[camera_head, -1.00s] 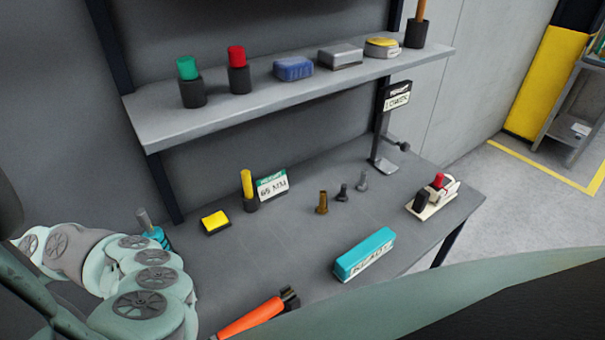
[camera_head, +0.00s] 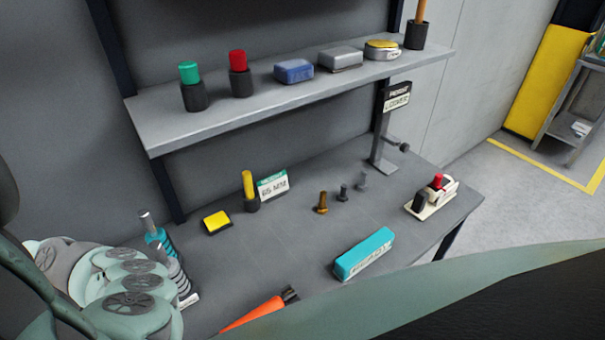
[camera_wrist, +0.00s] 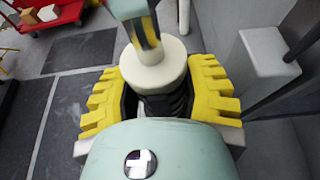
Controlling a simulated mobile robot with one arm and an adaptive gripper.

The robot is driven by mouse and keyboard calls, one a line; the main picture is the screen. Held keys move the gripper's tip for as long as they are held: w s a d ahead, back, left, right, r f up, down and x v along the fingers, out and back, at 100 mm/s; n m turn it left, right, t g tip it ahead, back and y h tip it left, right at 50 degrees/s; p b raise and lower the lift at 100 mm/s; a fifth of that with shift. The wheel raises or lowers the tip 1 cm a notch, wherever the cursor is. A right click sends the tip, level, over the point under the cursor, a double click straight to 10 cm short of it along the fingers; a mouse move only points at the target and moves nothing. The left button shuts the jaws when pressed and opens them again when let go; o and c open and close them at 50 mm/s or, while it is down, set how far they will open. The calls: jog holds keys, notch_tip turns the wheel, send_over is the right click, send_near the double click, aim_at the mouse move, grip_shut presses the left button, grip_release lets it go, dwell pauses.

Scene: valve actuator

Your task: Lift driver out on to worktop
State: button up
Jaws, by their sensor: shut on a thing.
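My gripper (camera_wrist: 158,92) shows in the wrist view with yellow toothed fingers on either side of a thing that appears to be the driver. The driver (camera_wrist: 157,62) has a round cream collar, a black ribbed part between the fingers and a teal part with a yellow stripe above. My gripper is shut on it. The floor shows beyond it. The worktop (camera_head: 300,235) is grey and shows in the head view. My gripper is not in that view, so the height of the driver over the worktop cannot be told.
A teal box (camera_head: 364,255), several bolts (camera_head: 343,193), a yellow block (camera_head: 216,222) and an orange tool (camera_head: 252,314) lie on the worktop. A shelf (camera_head: 300,95) hangs above. The worktop's middle is mostly clear.

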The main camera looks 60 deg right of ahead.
jog(key=shift+r, duration=0.1)
jog(key=c, duration=0.3)
jog(key=shift+r, duration=0.15)
jog(key=shift+r+b, duration=0.85)
jog(key=shift+r, duration=0.5)
jog(key=s+d+r+b, duration=0.2)
jog(key=s+d+b, duration=0.2)
jog(key=s+d, duration=0.6)
jog(key=shift+s+d, duration=0.15)
jog(key=shift+d, duration=0.95)
